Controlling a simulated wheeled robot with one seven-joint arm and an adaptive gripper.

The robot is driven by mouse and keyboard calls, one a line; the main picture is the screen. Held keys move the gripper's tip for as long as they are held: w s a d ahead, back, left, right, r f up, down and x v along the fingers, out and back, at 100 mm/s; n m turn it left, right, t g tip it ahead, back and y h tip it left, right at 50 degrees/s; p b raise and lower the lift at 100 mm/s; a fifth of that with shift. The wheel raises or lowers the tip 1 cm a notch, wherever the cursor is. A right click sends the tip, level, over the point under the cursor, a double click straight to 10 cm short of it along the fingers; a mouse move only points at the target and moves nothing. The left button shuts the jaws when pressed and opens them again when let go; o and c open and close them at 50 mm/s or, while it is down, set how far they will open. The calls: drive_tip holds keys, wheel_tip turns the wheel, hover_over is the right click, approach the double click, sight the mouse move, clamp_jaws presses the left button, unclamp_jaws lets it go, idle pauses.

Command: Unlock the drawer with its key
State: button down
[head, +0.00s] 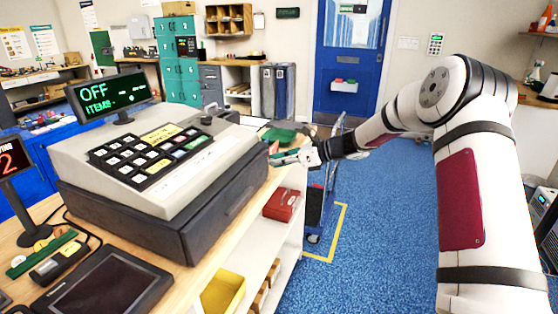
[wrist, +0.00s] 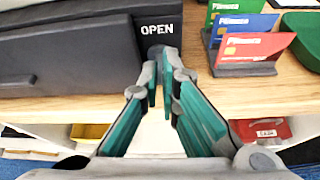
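The cash register (head: 165,150) stands on the wooden counter, with its black drawer unit (head: 190,225) beneath. In the wrist view a dark drawer front (wrist: 75,60) carries the word OPEN, and it looks shut. A small dark round part, possibly the lock (wrist: 157,50), shows just below that word, partly hidden by the fingertips. My gripper (wrist: 160,82) is right in front of it, its teal fingers nearly together with a narrow gap. I cannot make out a key between them. In the head view my gripper (head: 288,157) is at the counter's far right edge.
A card stand (wrist: 243,68) with several coloured cards is close right of my gripper. A green object (wrist: 302,35) lies beyond it. A red cash box (head: 281,204) and yellow bin (head: 222,292) are on the shelf below. Blue floor right of the counter is open.

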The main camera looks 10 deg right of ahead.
drive_tip(key=shift+d+n, duration=0.1)
drive_tip(key=shift+n, duration=0.2)
idle(0.4)
drive_tip(key=c, duration=1.8)
unclamp_jaws()
drive_tip(key=shift+t, duration=0.3)
